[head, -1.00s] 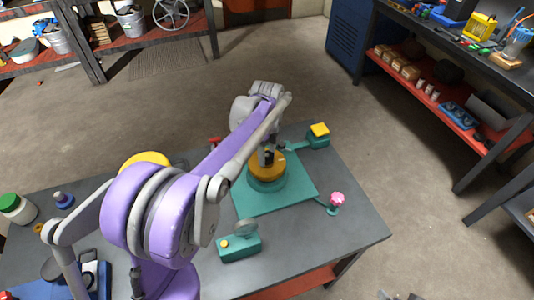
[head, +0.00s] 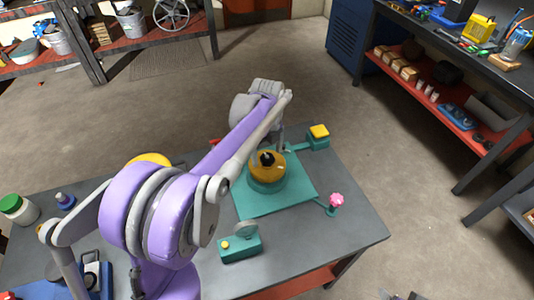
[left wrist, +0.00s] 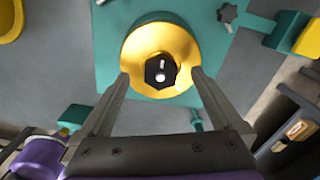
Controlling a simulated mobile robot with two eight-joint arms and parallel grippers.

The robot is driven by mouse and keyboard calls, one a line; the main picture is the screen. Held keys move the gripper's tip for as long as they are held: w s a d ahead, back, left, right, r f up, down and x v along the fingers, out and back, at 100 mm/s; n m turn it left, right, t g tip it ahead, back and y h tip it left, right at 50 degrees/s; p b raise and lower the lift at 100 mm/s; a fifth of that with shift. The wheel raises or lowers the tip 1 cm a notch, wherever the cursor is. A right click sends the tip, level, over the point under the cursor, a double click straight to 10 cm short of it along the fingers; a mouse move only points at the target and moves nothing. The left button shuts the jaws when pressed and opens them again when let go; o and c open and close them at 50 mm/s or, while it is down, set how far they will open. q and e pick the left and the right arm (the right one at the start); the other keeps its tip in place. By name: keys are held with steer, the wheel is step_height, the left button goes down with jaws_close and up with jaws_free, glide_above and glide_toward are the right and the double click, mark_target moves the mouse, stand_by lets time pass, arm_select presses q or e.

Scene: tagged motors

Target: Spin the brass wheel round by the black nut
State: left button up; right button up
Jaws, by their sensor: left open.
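The brass wheel (head: 268,177) sits on a round teal hub on a teal plate (head: 297,187). The black nut (head: 267,158) stands at its centre. In the left wrist view the brass wheel (left wrist: 185,44) faces the camera and the black nut (left wrist: 160,72) shows a white mark and a pale centre. My left gripper (left wrist: 160,74) is open, its fingertips apart on the left and right of the nut as seen there, with gaps on both sides.
Teal fittings surround the plate: a yellow-topped block (head: 319,132), a pink knob (head: 336,200) and a box with a round dial (head: 240,248). A green-lidded jar (head: 17,209) stands at the table's left. The front right of the grey tabletop (head: 340,237) is bare.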

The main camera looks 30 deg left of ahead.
arm_select(q)
step_height(320, 180, up, 7)
steer(key=p, duration=0.3)
steer(key=shift+w+f, duration=0.1)
steer(key=shift+f, duration=0.1)
arm_select(e)
steer(key=r, duration=0.1)
steer(key=w+r, duration=0.1)
steer(key=r, duration=0.1)
steer(key=w+r, duration=0.1)
steer(key=shift+r, duration=0.2)
arm_select(q)
steer(key=shift+f, duration=0.1)
arm_select(e)
steer(key=shift+s, duration=0.1)
steer(key=shift+s, duration=0.1)
